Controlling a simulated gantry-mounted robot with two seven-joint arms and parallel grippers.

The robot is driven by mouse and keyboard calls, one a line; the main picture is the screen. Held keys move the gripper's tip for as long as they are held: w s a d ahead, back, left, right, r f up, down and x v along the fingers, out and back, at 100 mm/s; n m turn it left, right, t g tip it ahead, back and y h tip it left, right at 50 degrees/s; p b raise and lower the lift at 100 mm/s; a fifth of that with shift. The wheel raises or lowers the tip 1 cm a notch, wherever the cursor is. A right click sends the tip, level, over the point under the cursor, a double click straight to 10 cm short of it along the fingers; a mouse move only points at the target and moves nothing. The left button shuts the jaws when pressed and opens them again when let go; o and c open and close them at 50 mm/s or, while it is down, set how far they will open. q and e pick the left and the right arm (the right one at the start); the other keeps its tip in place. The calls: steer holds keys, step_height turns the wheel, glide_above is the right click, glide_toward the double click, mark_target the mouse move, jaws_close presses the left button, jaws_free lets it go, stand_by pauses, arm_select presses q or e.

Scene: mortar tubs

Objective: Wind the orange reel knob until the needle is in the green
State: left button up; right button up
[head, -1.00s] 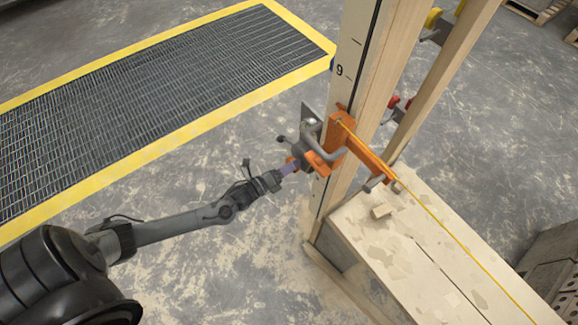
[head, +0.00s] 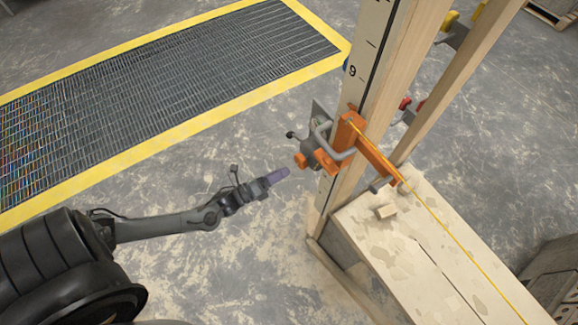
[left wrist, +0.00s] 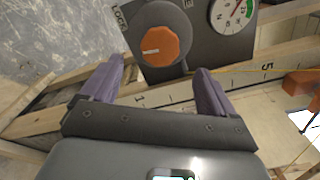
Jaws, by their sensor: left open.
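The orange reel knob (head: 300,160) sits on a grey reel mounted on the wooden post, and it also shows face-on in the left wrist view (left wrist: 165,47) with a white line on it. A white gauge dial (left wrist: 233,13) with a green zone is on the grey plate to its right. Its reddish needle points up and right; whether it lies within the green is too small to tell. My left gripper (head: 283,174) is open and empty, a little short of the knob. Its purple fingers (left wrist: 160,85) are apart, with the knob beyond them. My right gripper is not in view.
An orange bracket (head: 352,130) clamps to the wooden post (head: 390,65), with a yellow line (head: 440,225) running from it over the pale block wall (head: 400,250). A yellow-edged floor grating (head: 160,85) lies behind my left arm. Space left of the knob is clear.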

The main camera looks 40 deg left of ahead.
arm_select(q)
steer(key=v, duration=0.3)
stand_by(0.9)
stand_by(0.4)
